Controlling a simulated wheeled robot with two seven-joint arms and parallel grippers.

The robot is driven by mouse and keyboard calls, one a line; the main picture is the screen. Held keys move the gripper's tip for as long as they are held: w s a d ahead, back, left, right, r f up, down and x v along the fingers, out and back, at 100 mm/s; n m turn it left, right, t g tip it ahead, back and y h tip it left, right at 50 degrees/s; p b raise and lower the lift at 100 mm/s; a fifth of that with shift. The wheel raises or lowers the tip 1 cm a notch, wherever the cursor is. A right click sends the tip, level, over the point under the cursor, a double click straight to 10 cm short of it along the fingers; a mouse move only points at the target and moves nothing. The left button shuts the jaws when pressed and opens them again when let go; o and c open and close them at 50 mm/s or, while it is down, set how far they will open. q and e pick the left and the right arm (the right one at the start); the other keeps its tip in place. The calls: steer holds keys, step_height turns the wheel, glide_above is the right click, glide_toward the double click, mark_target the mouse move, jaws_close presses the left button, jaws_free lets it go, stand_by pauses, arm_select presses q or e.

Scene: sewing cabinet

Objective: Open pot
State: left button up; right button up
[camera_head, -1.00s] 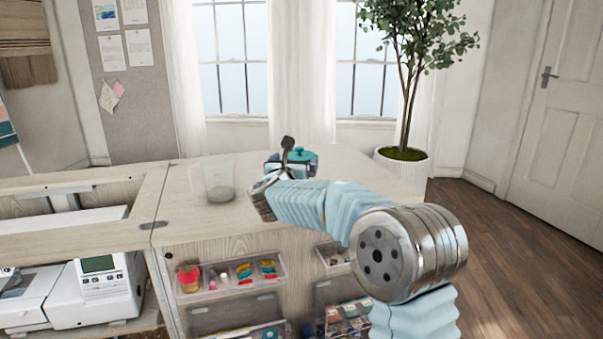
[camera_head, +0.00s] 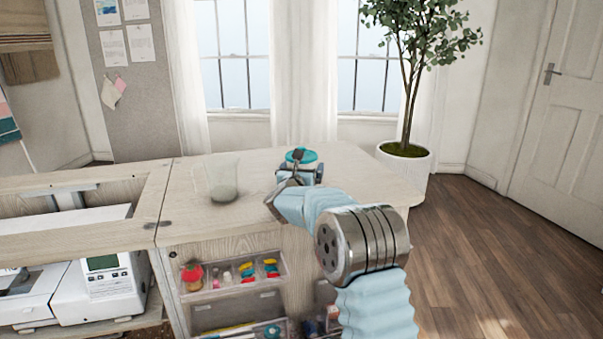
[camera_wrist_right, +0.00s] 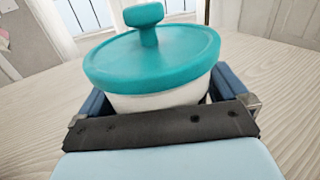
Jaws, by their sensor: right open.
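The pot (camera_wrist_right: 160,101) is white with a teal lid (camera_wrist_right: 150,60) and a round teal knob on top. It stands upright on the wooden cabinet top, lid on. In the head view the teal lid (camera_head: 301,155) shows just behind my right gripper (camera_head: 300,172), which hides most of the pot body. In the right wrist view the blue fingers of my right gripper (camera_wrist_right: 160,108) are open, one on each side of the pot body, below the lid's rim. I cannot tell whether they touch it. My left gripper is not in view.
A white sewing machine (camera_head: 100,285) sits lower at the left. Open drawers (camera_head: 228,284) hold colourful supplies. A potted tree (camera_head: 404,165) stands behind, at the right.

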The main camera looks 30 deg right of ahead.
steer(key=shift+c, duration=0.2)
steer(key=c, duration=0.7)
steer(key=shift+c, duration=0.2)
steer(key=shift+r, duration=0.55)
step_height(320, 180, up, 2)
steer(key=shift+s+a+r, duration=0.1)
steer(key=shift+s+r, duration=0.05)
steer(key=shift+r, duration=0.1)
steer(key=s+a+r, duration=0.1)
steer(key=r, duration=0.1)
steer(key=s+a+r, duration=0.1)
steer(key=s+r, duration=0.1)
steer(key=s+a+r, duration=0.1)
steer(key=r, duration=0.1)
steer(key=shift+s+b, duration=0.2)
steer(key=shift+b, duration=0.1)
steer(key=s+a+r+b, duration=0.1)
steer(key=s+a+r, duration=0.2)
steer(key=s, duration=0.4)
steer(key=shift+a+r, duration=0.2)
steer(key=shift+a, duration=0.65)
